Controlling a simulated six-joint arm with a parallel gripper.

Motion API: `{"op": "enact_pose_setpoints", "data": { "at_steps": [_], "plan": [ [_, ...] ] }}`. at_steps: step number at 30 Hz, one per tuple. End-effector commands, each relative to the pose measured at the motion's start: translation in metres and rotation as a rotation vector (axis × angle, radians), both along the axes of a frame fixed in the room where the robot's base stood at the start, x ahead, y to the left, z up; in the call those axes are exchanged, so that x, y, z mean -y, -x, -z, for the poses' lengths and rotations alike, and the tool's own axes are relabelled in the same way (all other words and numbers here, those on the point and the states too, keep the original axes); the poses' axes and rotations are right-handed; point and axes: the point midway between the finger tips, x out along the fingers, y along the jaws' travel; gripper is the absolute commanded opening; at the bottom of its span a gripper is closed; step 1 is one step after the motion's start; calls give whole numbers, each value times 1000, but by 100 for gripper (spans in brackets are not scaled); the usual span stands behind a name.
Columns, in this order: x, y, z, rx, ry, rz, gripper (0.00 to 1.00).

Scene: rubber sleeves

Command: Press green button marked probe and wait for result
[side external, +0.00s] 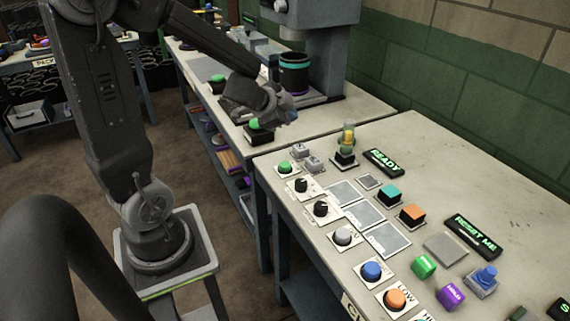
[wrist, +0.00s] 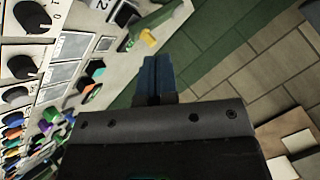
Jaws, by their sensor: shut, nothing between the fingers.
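My gripper (side external: 288,112) is above the far workbench, with its blue fingers closed together; they also show in the wrist view (wrist: 155,72). Nothing is between them. A green button (side external: 255,124) on a dark box is just below and left of my gripper, partly hidden by my wrist. I cannot tell whether they touch. Another green button (side external: 285,167) is on a white plate at the left corner of the near table. A third green button (side external: 217,78) is farther back. No label reading "probe" is legible in either view.
The near table (side external: 520,190) holds knobs, coloured buttons, grey pads and black signs reading "READY" (side external: 384,163) and "RESET ME" (side external: 473,236). A stack light (side external: 347,140) stands near its back left. A grey machine (side external: 318,40) with a dark cup (side external: 295,75) stands behind my gripper.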

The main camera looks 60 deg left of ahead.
Motion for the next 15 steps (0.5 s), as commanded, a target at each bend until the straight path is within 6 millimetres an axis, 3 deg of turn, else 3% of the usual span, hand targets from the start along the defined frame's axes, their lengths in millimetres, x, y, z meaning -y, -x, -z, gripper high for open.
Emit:
{"op": "enact_pose_setpoints", "data": {
  "at_steps": [6, 15],
  "plan": [
    [-9, 2, 28, -84, 31, 122, 0],
    [-10, 4, 34, -103, 38, 150, 0]
  ]
}}
